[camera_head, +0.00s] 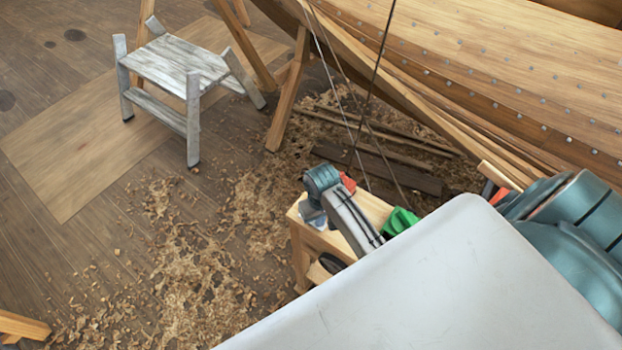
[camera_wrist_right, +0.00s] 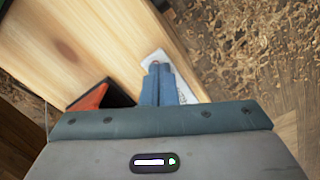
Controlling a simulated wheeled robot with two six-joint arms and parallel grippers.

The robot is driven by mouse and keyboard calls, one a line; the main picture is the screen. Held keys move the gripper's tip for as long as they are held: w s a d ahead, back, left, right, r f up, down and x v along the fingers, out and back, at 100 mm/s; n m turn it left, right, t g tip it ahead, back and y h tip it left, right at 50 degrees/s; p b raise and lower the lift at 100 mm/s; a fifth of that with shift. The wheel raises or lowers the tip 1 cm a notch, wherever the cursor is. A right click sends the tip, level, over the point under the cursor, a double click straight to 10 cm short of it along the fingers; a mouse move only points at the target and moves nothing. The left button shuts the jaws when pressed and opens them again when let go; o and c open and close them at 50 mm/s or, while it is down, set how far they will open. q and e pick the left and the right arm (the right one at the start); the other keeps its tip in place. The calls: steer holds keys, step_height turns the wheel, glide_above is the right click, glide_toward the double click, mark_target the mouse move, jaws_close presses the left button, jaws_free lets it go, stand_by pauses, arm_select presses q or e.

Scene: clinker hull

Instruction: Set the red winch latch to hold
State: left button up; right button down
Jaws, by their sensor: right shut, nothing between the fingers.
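A red part (camera_head: 347,183), likely of the red winch, shows just behind my right wrist on the wooden bench. In the right wrist view a red-orange piece with a dark side (camera_wrist_right: 90,97) lies left of the fingers. My right gripper (camera_head: 312,213) points down at the bench's near left end. Its fingers (camera_wrist_right: 157,70) are shut and empty, over a white card or plate (camera_wrist_right: 190,88) with a small reddish mark at the fingertips. I cannot tell whether they touch it. The latch's setting cannot be made out. My left gripper is out of view.
The wooden bench (camera_head: 375,208) also carries a green part (camera_head: 400,221). Thin lines run up from the bench area past the planked hull (camera_head: 480,75). A grey step stool (camera_head: 175,62) stands upper left. Shavings (camera_head: 190,270) cover the floor.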

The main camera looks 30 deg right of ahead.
steer(key=shift+r+p, duration=0.9)
steer(key=shift+r, duration=2.5)
